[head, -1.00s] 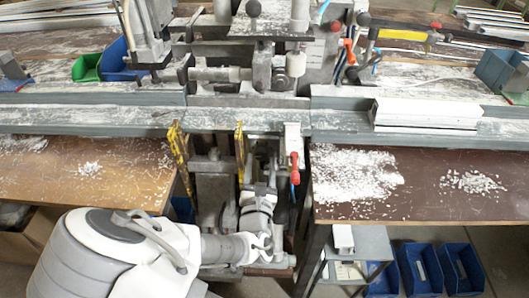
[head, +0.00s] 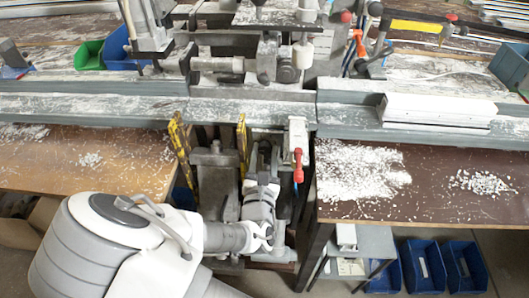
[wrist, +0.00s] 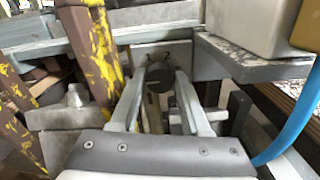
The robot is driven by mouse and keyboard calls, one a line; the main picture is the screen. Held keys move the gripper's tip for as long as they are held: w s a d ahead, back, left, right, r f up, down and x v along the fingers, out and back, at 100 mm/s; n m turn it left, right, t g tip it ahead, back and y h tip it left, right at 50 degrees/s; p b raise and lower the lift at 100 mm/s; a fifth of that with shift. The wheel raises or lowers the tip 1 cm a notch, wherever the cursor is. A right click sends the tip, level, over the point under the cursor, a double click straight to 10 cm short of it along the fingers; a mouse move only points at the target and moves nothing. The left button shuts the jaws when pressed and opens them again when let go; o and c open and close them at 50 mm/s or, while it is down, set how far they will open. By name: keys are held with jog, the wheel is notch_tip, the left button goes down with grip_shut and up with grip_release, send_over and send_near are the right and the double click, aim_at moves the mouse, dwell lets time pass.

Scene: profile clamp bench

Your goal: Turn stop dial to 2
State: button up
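The stop dial (wrist: 159,74) is a dark round knob on a pale plate, seen in the wrist view just beyond my fingertips. Markings that look like 1 and 2 show above it on the plate; I cannot tell where the dial points. My gripper (wrist: 161,80) has its two pale fingers apart, one on each side of the dial. I cannot tell whether they touch it. In the head view, my gripper (head: 262,188) is low in front of the bench, below the grey rail, and the dial is hidden.
Yellow, chipped posts (head: 180,150) stand left of my gripper. A red-and-blue handle (head: 298,165) hangs close on its right; a blue curved part (wrist: 290,118) shows in the wrist view. A white profile (head: 437,110) lies on the right rail. Blue bins (head: 422,268) stand on the floor.

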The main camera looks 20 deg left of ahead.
grip_shut()
jog(key=shift+m, duration=0.3)
jog(key=m, duration=1)
jog(key=shift+d+f, duration=0.1)
jog(key=m+b, duration=0.1)
jog(key=m, duration=0.3)
jog(key=shift+w+f, duration=0.1)
jog(key=m+b, duration=0.2)
jog(key=m, duration=0.3)
jog(key=shift+b, duration=0.35)
jog(key=shift+m+b, duration=1.1)
jog(key=shift+m, duration=0.9)
